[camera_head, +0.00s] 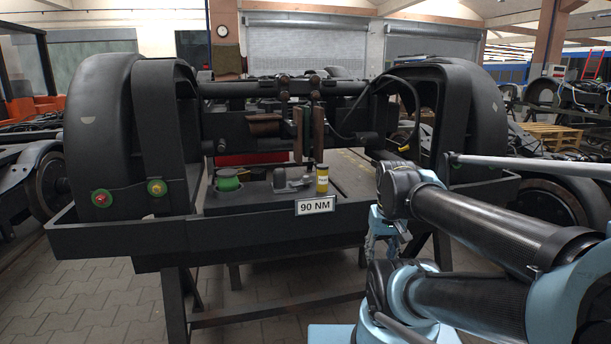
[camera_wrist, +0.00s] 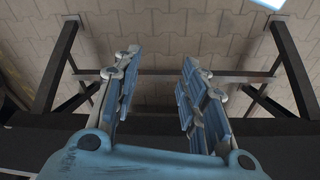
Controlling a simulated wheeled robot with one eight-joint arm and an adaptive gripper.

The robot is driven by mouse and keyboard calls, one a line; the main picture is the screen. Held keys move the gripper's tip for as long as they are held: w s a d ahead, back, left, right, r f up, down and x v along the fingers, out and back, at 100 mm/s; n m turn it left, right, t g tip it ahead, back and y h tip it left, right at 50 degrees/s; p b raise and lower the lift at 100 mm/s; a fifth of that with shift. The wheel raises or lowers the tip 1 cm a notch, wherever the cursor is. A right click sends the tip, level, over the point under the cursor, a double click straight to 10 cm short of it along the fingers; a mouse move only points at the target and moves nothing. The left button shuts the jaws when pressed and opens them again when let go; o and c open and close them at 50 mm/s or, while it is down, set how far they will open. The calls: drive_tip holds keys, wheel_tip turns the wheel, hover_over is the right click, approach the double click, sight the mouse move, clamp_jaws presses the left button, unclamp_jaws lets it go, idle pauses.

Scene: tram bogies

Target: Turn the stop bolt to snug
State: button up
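The black bogie frame (camera_head: 150,235) stands on a dark trestle. I cannot tell for sure which part is the stop bolt. A white sign (camera_head: 315,205) reading "90 NM" is on the front edge. My gripper (camera_wrist: 160,75) is open and empty in the wrist view, its two blue padded fingers apart above the paved floor. In the head view my arm is at the right, away from both bolt heads.
A green round container (camera_head: 227,180), small grey items (camera_head: 285,181) and a yellow-and-black can (camera_head: 322,180) stand on the front ledge. Trestle legs (camera_wrist: 290,65) flank open floor below my gripper.

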drive_tip(key=w+a+r+g, duration=0.1)
drive_tip(key=w+a+r, duration=1)
drive_tip(key=w+r, duration=0.45)
drive_tip(key=w+a+r+g, duration=0.1)
drive_tip(key=w+a+r, duration=0.9)
drive_tip(key=w+r, duration=0.5)
drive_tip(key=shift+n, duration=0.4)
drive_tip(key=f, duration=1.8)
drive_tip(key=shift+w+f, duration=0.2)
drive_tip(key=shift+w, duration=0.05)
clamp_jaws()
